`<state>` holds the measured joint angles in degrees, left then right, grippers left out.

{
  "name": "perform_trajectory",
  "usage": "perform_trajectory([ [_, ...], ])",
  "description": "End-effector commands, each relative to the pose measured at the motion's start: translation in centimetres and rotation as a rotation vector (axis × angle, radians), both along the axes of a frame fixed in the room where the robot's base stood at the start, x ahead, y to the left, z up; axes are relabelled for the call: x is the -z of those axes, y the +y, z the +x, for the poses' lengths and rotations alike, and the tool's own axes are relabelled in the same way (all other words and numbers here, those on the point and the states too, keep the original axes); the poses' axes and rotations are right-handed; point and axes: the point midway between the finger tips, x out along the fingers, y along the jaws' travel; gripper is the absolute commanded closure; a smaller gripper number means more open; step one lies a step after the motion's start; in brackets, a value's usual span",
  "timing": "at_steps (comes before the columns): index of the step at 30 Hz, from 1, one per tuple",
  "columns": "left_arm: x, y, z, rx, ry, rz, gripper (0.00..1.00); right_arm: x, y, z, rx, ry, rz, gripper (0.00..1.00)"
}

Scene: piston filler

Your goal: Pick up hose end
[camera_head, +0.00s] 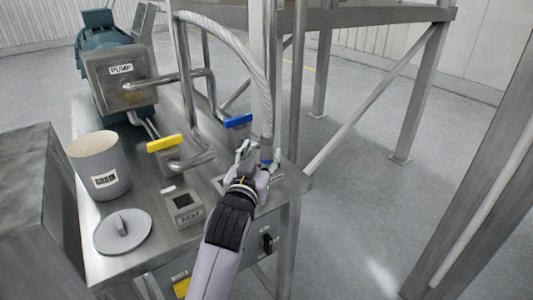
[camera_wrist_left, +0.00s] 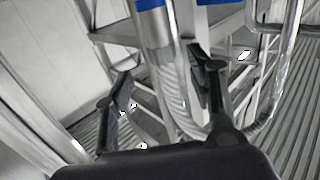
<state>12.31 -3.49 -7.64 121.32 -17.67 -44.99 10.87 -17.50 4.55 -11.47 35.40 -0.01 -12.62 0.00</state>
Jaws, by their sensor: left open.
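A pale ribbed hose (camera_head: 264,110) arcs over from the upper left and hangs down to the table's right side. The hose end has a blue band (camera_head: 266,155), just at my left gripper (camera_head: 259,157). My left gripper is open, with its fingers at either side of the hose end in the head view. In the left wrist view the ribbed hose (camera_wrist_left: 168,75) with a blue collar (camera_wrist_left: 154,5) passes between the two spread fingers. I cannot tell whether they touch it. My right gripper is not in view.
On the steel table stand a pump (camera_head: 120,75), bent pipes with a yellow handle (camera_head: 164,143) and a blue handle (camera_head: 238,120), a grey pot (camera_head: 100,160), a round lid (camera_head: 122,232) and a small box (camera_head: 184,208). Steel frame legs (camera_head: 415,95) stand behind to the right.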

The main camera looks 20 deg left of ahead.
Motion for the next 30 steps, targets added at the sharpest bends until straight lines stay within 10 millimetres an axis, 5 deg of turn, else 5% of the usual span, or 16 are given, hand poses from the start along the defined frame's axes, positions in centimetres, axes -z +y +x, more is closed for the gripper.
perform_trajectory([
  [21,-0.6,0.9,7.4,0.0,0.001,0.0,0.49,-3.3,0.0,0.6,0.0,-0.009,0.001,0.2],
  [30,-0.4,0.9,7.7,0.0,0.0,0.0,0.49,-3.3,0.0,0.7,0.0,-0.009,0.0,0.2],
])
